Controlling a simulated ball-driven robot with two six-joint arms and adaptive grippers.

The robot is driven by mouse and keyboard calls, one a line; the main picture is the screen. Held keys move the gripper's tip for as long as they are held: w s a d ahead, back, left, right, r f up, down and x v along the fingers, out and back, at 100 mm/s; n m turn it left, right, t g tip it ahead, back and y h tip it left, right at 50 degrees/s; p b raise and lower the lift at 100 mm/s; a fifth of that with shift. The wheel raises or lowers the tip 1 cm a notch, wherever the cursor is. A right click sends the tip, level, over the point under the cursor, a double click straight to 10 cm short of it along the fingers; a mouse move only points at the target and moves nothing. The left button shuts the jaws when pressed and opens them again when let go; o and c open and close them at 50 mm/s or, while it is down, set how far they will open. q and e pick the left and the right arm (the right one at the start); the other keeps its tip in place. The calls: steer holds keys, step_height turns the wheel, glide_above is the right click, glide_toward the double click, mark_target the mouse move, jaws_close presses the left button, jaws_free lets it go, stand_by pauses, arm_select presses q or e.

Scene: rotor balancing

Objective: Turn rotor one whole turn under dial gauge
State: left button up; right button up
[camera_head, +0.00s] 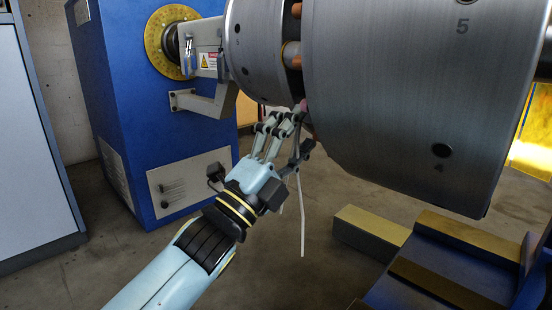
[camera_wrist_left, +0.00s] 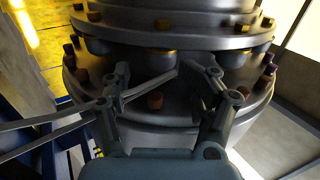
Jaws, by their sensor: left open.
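The rotor (camera_head: 420,85) is a large grey steel drum at the upper right of the head view, with the numbers 5 and 4 and dark holes on its side. A smaller steel flange (camera_head: 262,50) sits left of it, with copper-coloured bolts in the gap between them. My left gripper (camera_head: 290,128) is open just below this gap, close to the rotor's lower left edge. In the left wrist view its open fingers (camera_wrist_left: 160,85) are in front of the bolted flange (camera_wrist_left: 160,115), with a bolt between them. I cannot tell whether they touch. I cannot make out a dial gauge. My right gripper is not in view.
A blue machine housing (camera_head: 150,120) with a yellow graduated ring (camera_head: 160,42) stands behind on the left. A grey bracket (camera_head: 212,100) juts from it. A pale cabinet (camera_head: 30,150) is at far left. Blue and yellow supports (camera_head: 440,265) lie below the rotor.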

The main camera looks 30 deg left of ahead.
arm_select(q)
steer(key=v, duration=0.8)
steer(key=shift+f, duration=0.1)
